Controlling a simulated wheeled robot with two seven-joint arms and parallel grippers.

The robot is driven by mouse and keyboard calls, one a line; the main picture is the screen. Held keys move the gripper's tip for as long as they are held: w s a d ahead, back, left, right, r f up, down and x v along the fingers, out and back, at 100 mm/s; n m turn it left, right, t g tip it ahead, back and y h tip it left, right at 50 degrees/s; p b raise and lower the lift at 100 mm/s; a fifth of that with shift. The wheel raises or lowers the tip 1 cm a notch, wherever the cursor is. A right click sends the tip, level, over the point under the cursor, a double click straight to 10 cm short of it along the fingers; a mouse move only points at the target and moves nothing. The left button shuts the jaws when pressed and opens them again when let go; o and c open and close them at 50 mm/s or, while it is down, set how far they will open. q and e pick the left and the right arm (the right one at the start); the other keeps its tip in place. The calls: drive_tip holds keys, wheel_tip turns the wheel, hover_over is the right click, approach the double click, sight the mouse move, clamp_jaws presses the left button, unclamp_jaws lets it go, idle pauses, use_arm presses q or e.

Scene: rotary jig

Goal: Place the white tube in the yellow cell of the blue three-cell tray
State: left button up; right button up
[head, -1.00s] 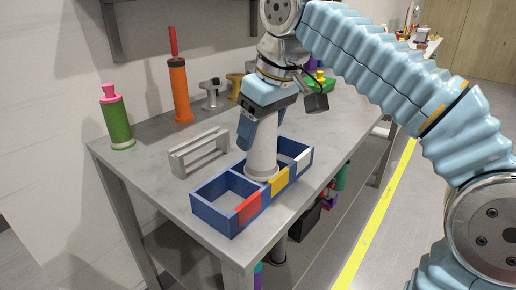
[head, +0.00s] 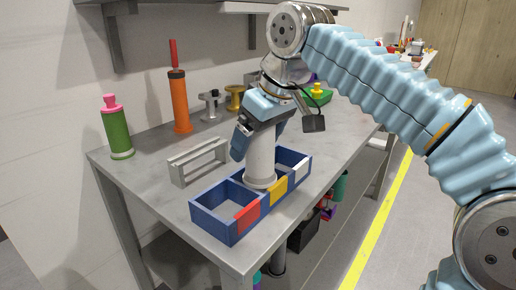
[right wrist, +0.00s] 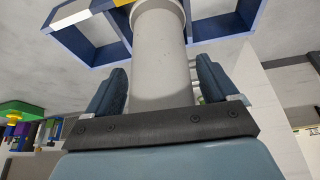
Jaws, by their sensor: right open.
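The white tube (head: 261,160) stands about upright, its flanged lower end in the middle cell of the blue three-cell tray (head: 222,226), behind the yellow label (head: 279,187). The tray's front wall partly hides the base. My right gripper (head: 258,136) is open around the tube's upper part. In the right wrist view the tube (right wrist: 159,62) runs between the two spread fingers (right wrist: 160,88), with a gap on each side. The tray's walls (right wrist: 222,24) show beyond it. My left gripper is not in view.
A grey metal frame (head: 177,172) stands on the table just left of the tray. A green bottle (head: 117,132) and an orange cylinder (head: 180,104) stand farther back. The tray lies close to the table's front edge.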

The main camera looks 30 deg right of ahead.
drive_tip(key=shift+g, duration=0.6)
drive_tip(key=v, duration=0.2)
drive_tip(key=p+v, duration=0.1)
drive_tip(key=v, duration=0.4)
drive_tip(key=shift+s+d+p, duration=0.3)
drive_tip(key=shift+s+p, duration=0.05)
drive_tip(key=shift+s+r, duration=0.15)
drive_tip(key=shift+r, duration=0.1)
